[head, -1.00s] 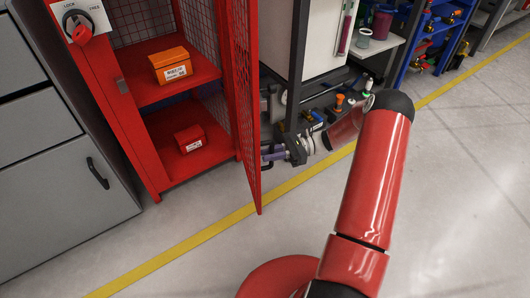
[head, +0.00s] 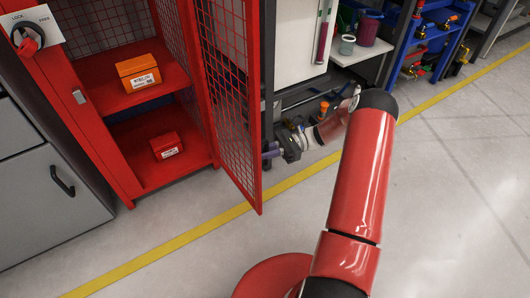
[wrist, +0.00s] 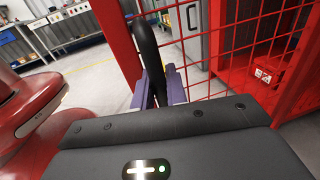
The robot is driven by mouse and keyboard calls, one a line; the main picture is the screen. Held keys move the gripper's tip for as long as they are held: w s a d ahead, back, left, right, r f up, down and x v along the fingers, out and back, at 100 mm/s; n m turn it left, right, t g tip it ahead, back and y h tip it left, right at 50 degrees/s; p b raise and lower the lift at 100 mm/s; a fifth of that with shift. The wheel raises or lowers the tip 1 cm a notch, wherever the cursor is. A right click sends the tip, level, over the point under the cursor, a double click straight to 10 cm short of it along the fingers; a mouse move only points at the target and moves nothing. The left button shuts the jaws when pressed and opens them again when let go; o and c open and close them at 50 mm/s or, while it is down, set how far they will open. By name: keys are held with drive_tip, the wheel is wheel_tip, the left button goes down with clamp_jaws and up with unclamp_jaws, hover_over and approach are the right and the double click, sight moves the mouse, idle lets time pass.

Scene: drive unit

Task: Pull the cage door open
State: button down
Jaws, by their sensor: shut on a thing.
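The red mesh cage door (head: 230,90) stands swung open from the right side of the red cage (head: 100,125). Its outer face is turned away from the head camera. My gripper (head: 271,150) is beyond the door, partly hidden by its free edge. In the wrist view the door's red frame and mesh (wrist: 235,60) fill the middle and right. A black upright handle (wrist: 148,45) on the door passes between the purple fingers of my gripper (wrist: 160,88), which are shut on it.
The cage holds an orange box (head: 138,73) above and a red box (head: 166,145) below. Grey drawers (head: 45,195) stand left, a white cabinet (head: 297,40) and blue rack (head: 430,40) right. The floor (head: 180,262) in front of the door is clear.

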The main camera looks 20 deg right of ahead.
drive_tip(key=shift+s+d, duration=0.1)
drive_tip(key=shift+s, duration=0.05)
drive_tip(key=c, duration=1.5)
unclamp_jaws()
drive_tip(key=d, duration=0.7)
drive_tip(key=shift+w+d, duration=0.35)
drive_tip(key=shift+d, duration=0.05)
